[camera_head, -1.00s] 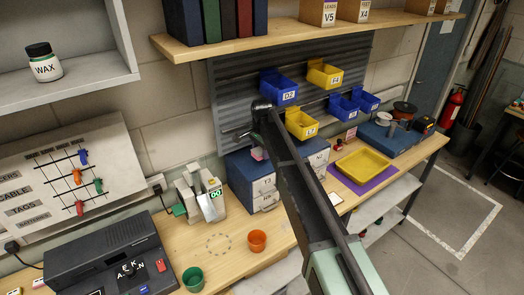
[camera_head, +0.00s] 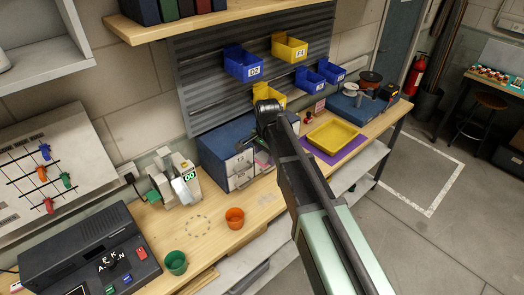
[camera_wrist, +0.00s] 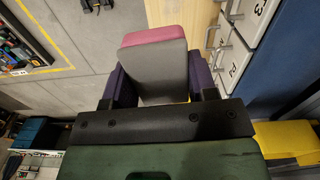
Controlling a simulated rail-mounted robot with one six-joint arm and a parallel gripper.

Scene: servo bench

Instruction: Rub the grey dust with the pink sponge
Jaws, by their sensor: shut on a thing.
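In the wrist view my gripper (camera_wrist: 160,84) is shut on the pink sponge (camera_wrist: 155,37), a block with a pink layer and a grey layer between the dark fingers. The sponge is held above the bench, near the white drawer fronts. In the head view my arm hides most of the gripper, and the sponge does not show clearly. A faint greyish patch, apparently the grey dust (camera_head: 267,192), lies on the wooden bench right of the orange cup, below my gripper and in front of the blue drawer unit.
The orange cup (camera_head: 235,218) and green cup (camera_head: 176,262) stand near the bench's front edge. A dashed ring (camera_head: 197,226) marks the bench between them and the scale-like device (camera_head: 176,180). The blue drawer unit (camera_head: 226,150) stands behind. A yellow tray (camera_head: 331,136) sits right, on a purple mat.

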